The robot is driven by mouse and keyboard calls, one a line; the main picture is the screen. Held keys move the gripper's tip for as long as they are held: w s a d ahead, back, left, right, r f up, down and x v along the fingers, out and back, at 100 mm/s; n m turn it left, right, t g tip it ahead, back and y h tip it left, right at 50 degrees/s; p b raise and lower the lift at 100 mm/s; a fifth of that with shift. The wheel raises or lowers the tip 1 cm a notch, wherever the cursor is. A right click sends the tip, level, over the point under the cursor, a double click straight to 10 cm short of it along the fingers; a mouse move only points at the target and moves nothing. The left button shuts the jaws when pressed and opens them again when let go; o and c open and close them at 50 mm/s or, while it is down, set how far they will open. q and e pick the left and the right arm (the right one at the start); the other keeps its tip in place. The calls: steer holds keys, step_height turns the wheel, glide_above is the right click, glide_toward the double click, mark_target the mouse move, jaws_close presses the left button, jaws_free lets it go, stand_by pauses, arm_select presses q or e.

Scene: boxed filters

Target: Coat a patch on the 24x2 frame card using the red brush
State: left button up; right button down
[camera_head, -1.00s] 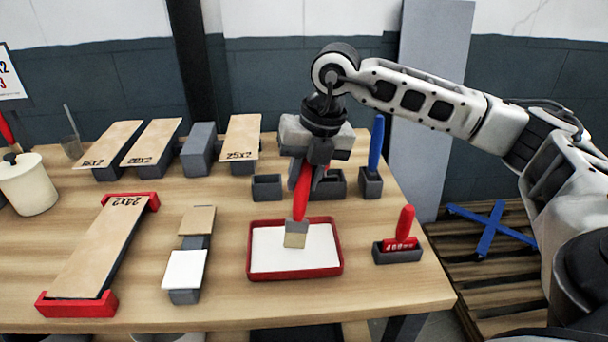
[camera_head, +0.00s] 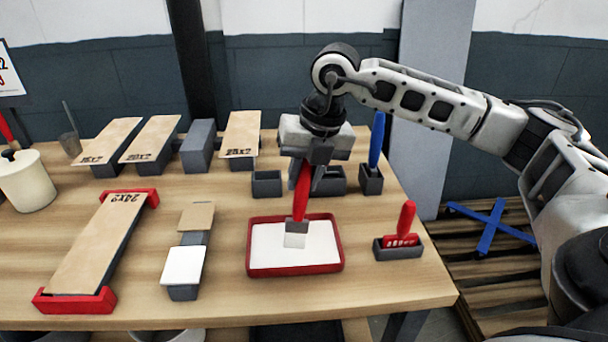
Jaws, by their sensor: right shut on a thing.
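The 24x2 frame card (camera_head: 97,243) lies on the table at the left, held between two red end holders (camera_head: 75,302). No coated patch shows on its tan face. My right gripper (camera_head: 306,180) is shut on the handle of the red brush (camera_head: 300,200), which points down over the red tray (camera_head: 295,270). The tray holds white coating (camera_head: 275,245). The brush's bristles (camera_head: 295,240) are white and sit at the coating. My left gripper is not in view.
Several other cards on grey blocks stand at the back, one marked 25x2 (camera_head: 240,140). A small block with a white pad (camera_head: 183,265) stands between card and tray. A red-handled tool (camera_head: 404,222) and a blue-handled tool (camera_head: 376,140) stand in holders at the right. A cream pot (camera_head: 27,183) is at the far left.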

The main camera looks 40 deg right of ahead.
steer(key=shift+f, duration=0.15)
stand_by(0.8)
steer(key=shift+r+p, duration=2.55)
steer(key=shift+r, duration=1.05)
